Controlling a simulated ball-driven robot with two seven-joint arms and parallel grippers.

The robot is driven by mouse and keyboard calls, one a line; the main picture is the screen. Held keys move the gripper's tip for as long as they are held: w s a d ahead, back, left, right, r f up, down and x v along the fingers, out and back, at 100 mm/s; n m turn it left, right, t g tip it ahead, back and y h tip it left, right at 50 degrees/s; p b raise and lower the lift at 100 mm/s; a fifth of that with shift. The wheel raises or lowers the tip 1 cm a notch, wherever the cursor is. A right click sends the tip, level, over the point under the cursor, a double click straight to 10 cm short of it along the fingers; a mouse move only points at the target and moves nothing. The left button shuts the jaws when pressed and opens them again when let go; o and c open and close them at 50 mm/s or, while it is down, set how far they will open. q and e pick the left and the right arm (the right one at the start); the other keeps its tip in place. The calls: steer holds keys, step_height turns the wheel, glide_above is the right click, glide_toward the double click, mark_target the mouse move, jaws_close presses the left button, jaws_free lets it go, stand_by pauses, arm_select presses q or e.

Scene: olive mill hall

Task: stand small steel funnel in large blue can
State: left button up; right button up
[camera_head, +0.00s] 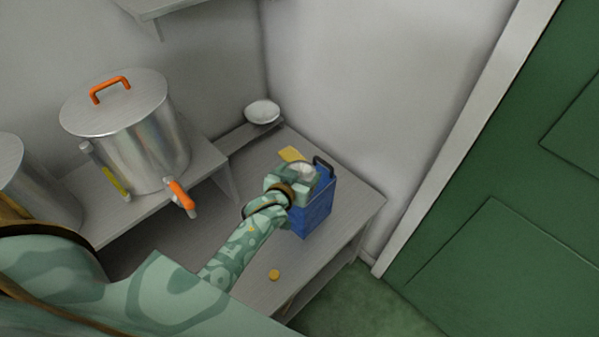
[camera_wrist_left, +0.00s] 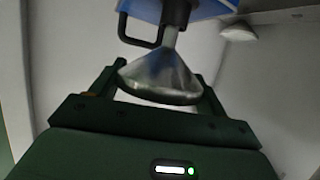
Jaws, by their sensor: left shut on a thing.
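The large blue can (camera_head: 319,207) stands upright on the grey bench, with a black handle on top. It also shows at the top of the left wrist view (camera_wrist_left: 146,10). My left gripper (camera_head: 296,180) is over the can's top and shut on the small steel funnel (camera_head: 304,170). In the left wrist view the funnel's cone (camera_wrist_left: 160,76) sits between the fingers, and its spout points to the can's dark mouth (camera_wrist_left: 177,12). The spout's tip meets or overlaps the mouth there; I cannot tell how far in it is. My right gripper is not in view.
A steel vat (camera_head: 135,140) with orange handle and tap stands on a raised shelf at left. A pale bowl (camera_head: 262,111) is at the back.

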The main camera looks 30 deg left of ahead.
arm_select(q)
steer(key=shift+f+b, duration=0.35)
steer(key=shift+f, duration=0.3)
steer(key=o, duration=1)
steer(key=shift+o, duration=0.2)
steer(key=a+p+v, duration=0.1)
steer(key=p+v, duration=0.2)
steer(key=v, duration=1.3)
steer(key=shift+s+d, duration=0.2)
steer(key=shift+d, duration=0.2)
steer(key=shift+s+r, duration=0.1)
steer(key=shift+r, duration=0.05)
steer(key=p+v, duration=0.1)
steer(key=v, duration=1.5)
steer(key=shift+p, duration=0.3)
